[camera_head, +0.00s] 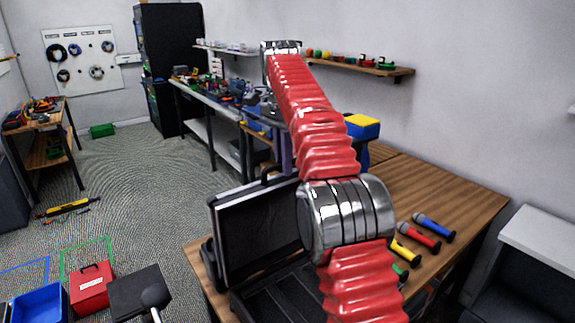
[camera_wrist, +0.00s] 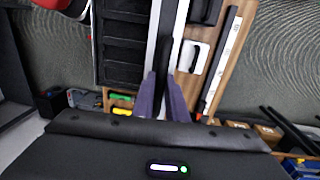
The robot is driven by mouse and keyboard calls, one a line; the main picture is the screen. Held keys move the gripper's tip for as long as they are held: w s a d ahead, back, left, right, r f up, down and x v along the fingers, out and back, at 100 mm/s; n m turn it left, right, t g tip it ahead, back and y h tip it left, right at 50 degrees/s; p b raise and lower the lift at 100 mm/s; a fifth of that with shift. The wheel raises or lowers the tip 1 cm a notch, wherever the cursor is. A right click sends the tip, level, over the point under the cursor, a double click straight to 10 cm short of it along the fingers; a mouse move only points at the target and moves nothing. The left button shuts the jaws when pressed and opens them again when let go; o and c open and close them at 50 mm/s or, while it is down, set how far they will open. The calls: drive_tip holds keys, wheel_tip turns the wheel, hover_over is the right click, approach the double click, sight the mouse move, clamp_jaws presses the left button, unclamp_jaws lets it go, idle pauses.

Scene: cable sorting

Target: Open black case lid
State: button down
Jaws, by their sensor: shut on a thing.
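The black case stands on the wooden table in the head view, its lid (camera_head: 255,230) raised to roughly upright and its dark base (camera_head: 275,302) open in front of it. My gripper (camera_head: 286,158) is partly hidden behind my red arm, at the lid's upper right edge. In the wrist view the purple fingers of my gripper (camera_wrist: 164,88) stand on either side of the lid's thin dark edge (camera_wrist: 167,62) and are shut on it. The base's black compartments (camera_wrist: 124,45) show to the left of the fingers. My arm covers the right part of the case.
Blue, red and yellow-handled tools (camera_head: 427,232) lie on the wooden table (camera_head: 455,195) right of my arm. A red box (camera_head: 91,288) and a blue bin (camera_head: 38,302) are on the floor at lower left. The grey floor beyond is mostly clear.

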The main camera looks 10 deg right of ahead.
drive_tip(key=shift+w+d+f, duration=0.1)
drive_tip(key=shift+w+f, duration=0.05)
drive_tip(key=shift+w, duration=0.3)
drive_tip(key=c, duration=2)
unclamp_jaws()
drive_tip(key=shift+w, duration=0.15)
drive_tip(key=shift+o, duration=1.2)
drive_tip(key=shift+a, duration=0.2)
